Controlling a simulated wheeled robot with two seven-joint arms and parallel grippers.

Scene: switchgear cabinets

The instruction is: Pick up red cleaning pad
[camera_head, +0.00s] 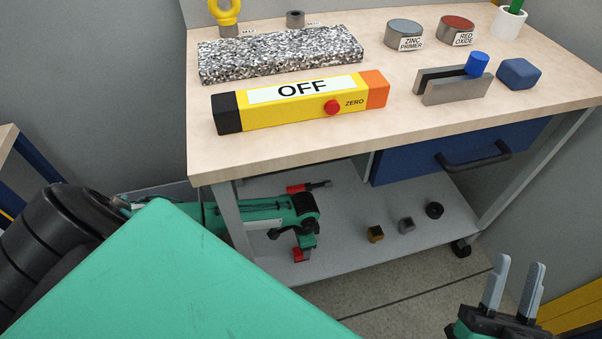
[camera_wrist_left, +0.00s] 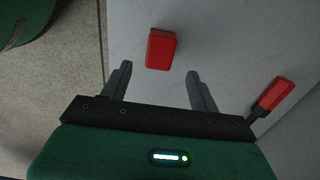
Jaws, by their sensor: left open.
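The red cleaning pad, a small red block (camera_wrist_left: 161,49), lies on the grey lower shelf and also shows in the head view (camera_head: 300,255), partly hidden by my gripper. My left gripper (camera_wrist_left: 158,73) is open and empty. In the wrist view its two fingertips sit just short of the pad, one to each side of its line; touching cannot be told. In the head view my left arm reaches under the bench to the shelf. My right gripper (camera_head: 521,261) is open and empty at the lower right, away from the bench.
A red-and-black tool (camera_wrist_left: 275,95) lies on the shelf near the right finger. Several small blocks and a black ring (camera_head: 434,210) lie farther right on the shelf (camera_head: 345,225). The bench top (camera_head: 410,120) above holds a yellow OFF bar (camera_head: 300,102). A blue drawer (camera_head: 420,160) hangs below.

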